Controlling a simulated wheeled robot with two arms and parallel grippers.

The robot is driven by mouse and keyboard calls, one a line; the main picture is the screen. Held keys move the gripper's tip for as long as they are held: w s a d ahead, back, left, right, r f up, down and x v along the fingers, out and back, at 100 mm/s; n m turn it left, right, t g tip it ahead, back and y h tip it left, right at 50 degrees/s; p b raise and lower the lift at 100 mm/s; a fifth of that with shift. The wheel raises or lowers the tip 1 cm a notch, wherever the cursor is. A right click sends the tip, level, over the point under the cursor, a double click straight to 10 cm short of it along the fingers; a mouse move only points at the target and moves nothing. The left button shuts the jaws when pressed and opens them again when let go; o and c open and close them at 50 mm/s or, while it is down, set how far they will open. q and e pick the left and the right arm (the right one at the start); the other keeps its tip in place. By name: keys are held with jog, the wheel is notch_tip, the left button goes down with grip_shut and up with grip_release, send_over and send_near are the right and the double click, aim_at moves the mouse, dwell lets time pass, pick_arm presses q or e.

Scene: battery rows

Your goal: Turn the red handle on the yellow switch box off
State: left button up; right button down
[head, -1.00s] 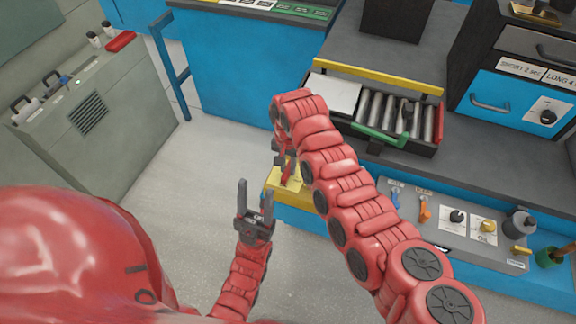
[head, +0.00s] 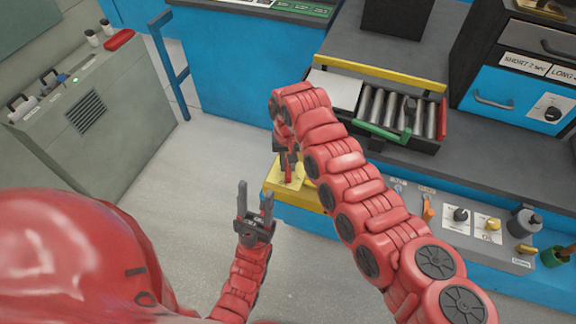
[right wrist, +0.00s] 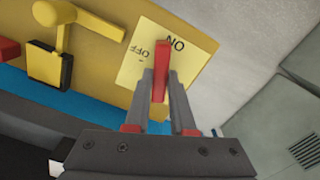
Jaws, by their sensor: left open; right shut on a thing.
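The yellow switch box (head: 312,201) is at the middle of the head view, partly hidden by my right arm. Its pale yellow ON/OFF label plate (right wrist: 130,84) fills the middle of the right wrist view. The red handle (right wrist: 161,62) stands out from this plate, its tip beside the ON and OFF lettering. My right gripper (right wrist: 159,88) is shut on the red handle, one finger on each side. In the head view the right gripper (head: 287,166) is at the box's label plate. My left gripper (head: 256,202) is open and empty, left of the box over the floor.
A yellow lever (right wrist: 62,28) and another red part (right wrist: 8,48) are beside the plate. An open drawer with metal cylinders (head: 388,108) is behind my right arm. A panel with knobs (head: 475,225) lies to the right. Clear floor (head: 185,190) is at left.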

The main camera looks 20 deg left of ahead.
jog(key=n+b, duration=0.1)
jog(key=n, duration=0.2)
jog(key=n+b, duration=0.2)
jog(key=n, duration=0.1)
jog(key=shift+f+n, duration=0.2)
jog(key=shift+n, duration=0.1)
jog(key=n+b, duration=0.2)
jog(key=n, duration=0.1)
jog(key=shift+r+n+b, duration=0.1)
jog(key=shift+n+b, duration=0.9)
jog(key=shift+n, duration=0.9)
jog(key=c, duration=0.8)
grip_release()
jog(key=shift+r, duration=0.1)
jog(key=shift+o, duration=0.2)
